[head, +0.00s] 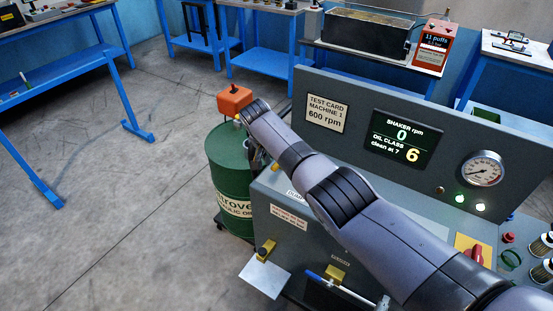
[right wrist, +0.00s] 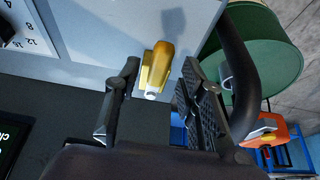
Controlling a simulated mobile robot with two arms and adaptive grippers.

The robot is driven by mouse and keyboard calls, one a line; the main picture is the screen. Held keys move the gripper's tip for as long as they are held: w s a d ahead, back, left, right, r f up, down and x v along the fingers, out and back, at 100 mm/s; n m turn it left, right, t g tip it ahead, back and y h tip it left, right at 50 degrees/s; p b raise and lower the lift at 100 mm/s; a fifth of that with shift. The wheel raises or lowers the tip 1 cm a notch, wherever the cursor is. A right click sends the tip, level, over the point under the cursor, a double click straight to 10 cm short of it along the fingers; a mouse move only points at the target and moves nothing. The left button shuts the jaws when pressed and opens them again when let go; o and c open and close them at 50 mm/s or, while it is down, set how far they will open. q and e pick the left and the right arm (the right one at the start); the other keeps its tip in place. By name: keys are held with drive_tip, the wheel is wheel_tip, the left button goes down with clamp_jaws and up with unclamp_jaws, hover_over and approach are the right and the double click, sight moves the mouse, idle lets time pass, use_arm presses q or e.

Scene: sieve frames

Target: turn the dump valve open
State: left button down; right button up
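A yellow lever handle (right wrist: 160,66), which looks like the dump valve's, stands on the grey machine top in the right wrist view. My right gripper (right wrist: 160,76) is open, with one finger on each side of the handle and a visible gap to both. In the head view my right gripper (head: 257,150) is at the machine's left end, beside the green drum, mostly hidden by its own arm. My left gripper is not in view.
The green drum (head: 228,170) stands left of the machine, with an orange box (head: 235,100) above it. The upright panel (head: 345,125) rises behind the arm. Its display (head: 403,138) reads shaker 0 and oil class 6. A yellow tap (head: 265,250) sits on the front.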

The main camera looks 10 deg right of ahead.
drive_tip(key=v, duration=1.2)
idle(0.4)
